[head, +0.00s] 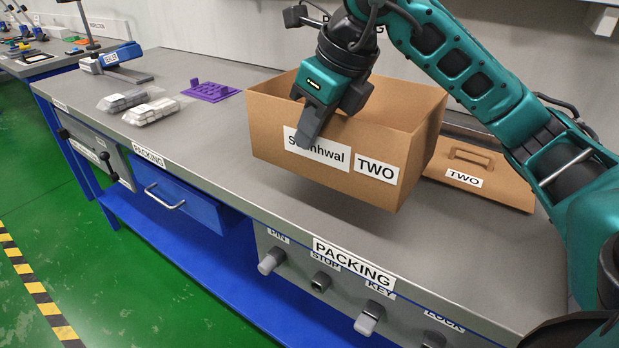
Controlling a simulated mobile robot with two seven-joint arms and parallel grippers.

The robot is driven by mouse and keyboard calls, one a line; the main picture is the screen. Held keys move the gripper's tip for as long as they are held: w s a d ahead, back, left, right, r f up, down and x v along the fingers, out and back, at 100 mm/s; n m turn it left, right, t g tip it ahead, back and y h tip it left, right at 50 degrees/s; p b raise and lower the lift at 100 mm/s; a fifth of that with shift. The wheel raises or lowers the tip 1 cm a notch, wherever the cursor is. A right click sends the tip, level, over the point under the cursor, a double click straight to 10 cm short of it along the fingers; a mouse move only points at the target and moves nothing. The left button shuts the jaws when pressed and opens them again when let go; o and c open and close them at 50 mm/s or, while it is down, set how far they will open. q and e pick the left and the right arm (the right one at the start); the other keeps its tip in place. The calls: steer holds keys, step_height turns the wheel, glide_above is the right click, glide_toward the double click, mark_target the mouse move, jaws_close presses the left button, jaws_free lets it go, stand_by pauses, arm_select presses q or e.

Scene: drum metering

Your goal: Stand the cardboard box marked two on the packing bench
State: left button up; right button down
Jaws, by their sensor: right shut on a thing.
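The open cardboard box (275,133) has a "TWO" label and a second label partly covered by my gripper. My right gripper (312,125) is shut on the box's front wall from above, one finger outside over the label. The box's lower right corner hangs near the front of the packing bench (240,185); I cannot tell whether its bottom touches the bench top. The box looks upright or slightly tilted. My left gripper is not in view.
A cardboard lid (478,178) labelled "TWO" lies right of the box. A purple tray (209,91), bagged parts (150,111) and a blue device (112,57) lie to the left. Knobs (271,261) line the bench front. An open blue drawer (180,198) juts out.

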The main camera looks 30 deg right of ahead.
mark_target(310, 176)
step_height(310, 176, down, 3)
steer(key=shift+f, duration=0.1)
step_height(310, 176, down, 4)
steer(key=shift+f+b, duration=0.2)
steer(key=shift+b, duration=0.6)
steer(key=shift+f, duration=0.15)
steer(key=c, duration=1.2)
jaws_free()
steer(key=shift+c, duration=0.2)
